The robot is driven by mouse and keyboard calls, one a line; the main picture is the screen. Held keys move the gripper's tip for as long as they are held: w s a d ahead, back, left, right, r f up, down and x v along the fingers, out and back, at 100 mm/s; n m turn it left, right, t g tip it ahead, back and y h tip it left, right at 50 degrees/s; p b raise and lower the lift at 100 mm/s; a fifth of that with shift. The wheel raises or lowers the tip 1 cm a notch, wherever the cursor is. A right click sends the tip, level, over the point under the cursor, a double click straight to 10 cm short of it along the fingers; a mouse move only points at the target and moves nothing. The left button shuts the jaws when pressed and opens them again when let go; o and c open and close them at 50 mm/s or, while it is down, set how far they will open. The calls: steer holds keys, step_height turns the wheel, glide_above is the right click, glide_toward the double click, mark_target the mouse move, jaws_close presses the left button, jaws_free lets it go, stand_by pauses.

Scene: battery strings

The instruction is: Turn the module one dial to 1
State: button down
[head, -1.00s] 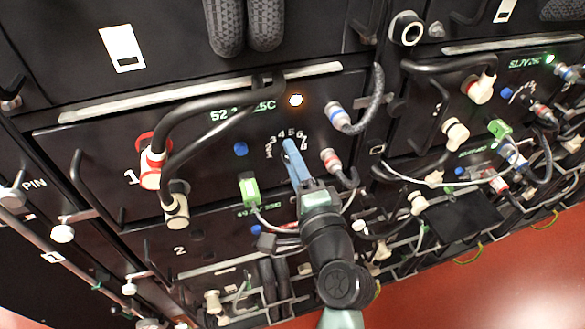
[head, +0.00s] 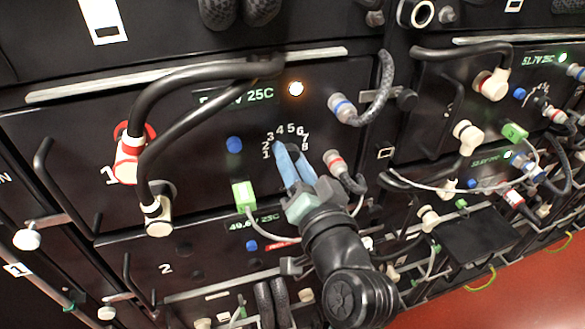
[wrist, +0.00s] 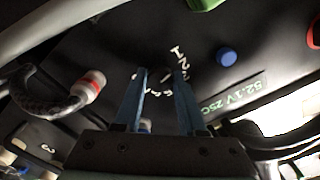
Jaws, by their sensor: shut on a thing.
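Module one, a black panel marked 1 (head: 108,176), fills the left middle of the head view. Its dial has a white number scale (head: 287,130) running 1 to 8, low numbers at the left. My gripper (head: 285,148) reaches up from below, its blue fingers over the dial. In the wrist view my gripper (wrist: 160,76) has a finger on each side of the dark dial, shut on it. The white digits (wrist: 180,60) show around the tips. The dial is mostly hidden in the head view, and I cannot tell which number it points to.
A blue button (head: 234,144) and green plug (head: 244,194) sit left of the dial. A red-ringed grey connector (head: 335,162) is close at its right. Thick black cables (head: 190,85) loop from the left terminals. Module two (head: 166,268) lies below.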

steer(key=shift+f+n+b, duration=0.1)
steer(key=shift+n+b, duration=0.25)
steer(key=shift+n, duration=0.25)
steer(key=c, duration=0.5)
jaws_free()
steer(key=b+v, duration=0.1)
steer(key=v, duration=1.2)
steer(key=shift+b, duration=0.35)
steer(key=shift+r, duration=0.2)
